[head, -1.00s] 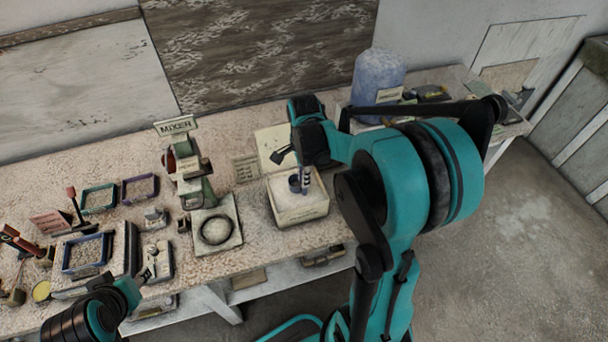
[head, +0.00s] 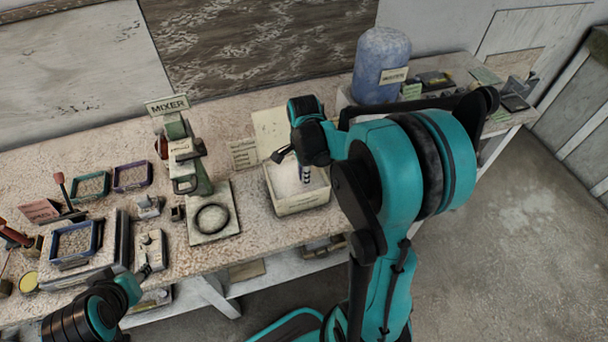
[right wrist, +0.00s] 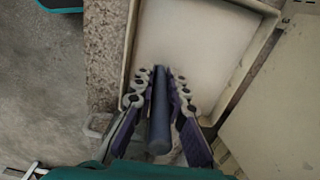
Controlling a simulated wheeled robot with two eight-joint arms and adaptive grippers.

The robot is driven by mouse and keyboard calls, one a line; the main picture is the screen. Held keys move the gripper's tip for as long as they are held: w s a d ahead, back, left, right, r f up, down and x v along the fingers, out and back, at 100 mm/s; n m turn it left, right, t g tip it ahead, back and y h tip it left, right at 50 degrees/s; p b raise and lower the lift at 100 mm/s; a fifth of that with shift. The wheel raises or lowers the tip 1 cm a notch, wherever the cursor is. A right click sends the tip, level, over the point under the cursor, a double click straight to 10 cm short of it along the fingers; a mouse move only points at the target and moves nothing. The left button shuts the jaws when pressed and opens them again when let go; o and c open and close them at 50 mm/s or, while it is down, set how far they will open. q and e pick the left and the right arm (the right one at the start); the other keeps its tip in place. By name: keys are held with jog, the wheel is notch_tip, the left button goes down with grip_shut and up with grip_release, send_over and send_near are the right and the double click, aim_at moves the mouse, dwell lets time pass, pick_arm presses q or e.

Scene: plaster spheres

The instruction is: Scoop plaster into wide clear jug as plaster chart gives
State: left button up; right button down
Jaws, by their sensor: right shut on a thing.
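My right gripper (head: 306,172) is over the open box of white plaster (head: 296,204). In the right wrist view its fingers (right wrist: 158,85) are shut on a dark blue-grey handle (right wrist: 160,118), which I take to be the scoop's. The scoop's cup is hidden, and I cannot tell how deep it is in the plaster. The plaster surface (right wrist: 195,40) looks smooth. A lined card (head: 243,153) behind the box may be the plaster chart; its text is unreadable. I cannot make out the wide clear jug for certain. My left gripper (head: 144,272) is at lower left; its jaws are too small to read.
The mixer (head: 183,150) stands left of the box, with a dark ring (head: 211,219) on its base plate. Blue and green trays (head: 89,186) and tools crowd the left bench. A bluish tank (head: 380,65) stands at the back right. The box's lid (head: 271,130) stands open behind it.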

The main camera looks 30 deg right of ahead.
dwell(0.6)
notch_tip(320, 180, up, 10)
jog(key=p, duration=0.7)
jog(key=shift+p, duration=0.4)
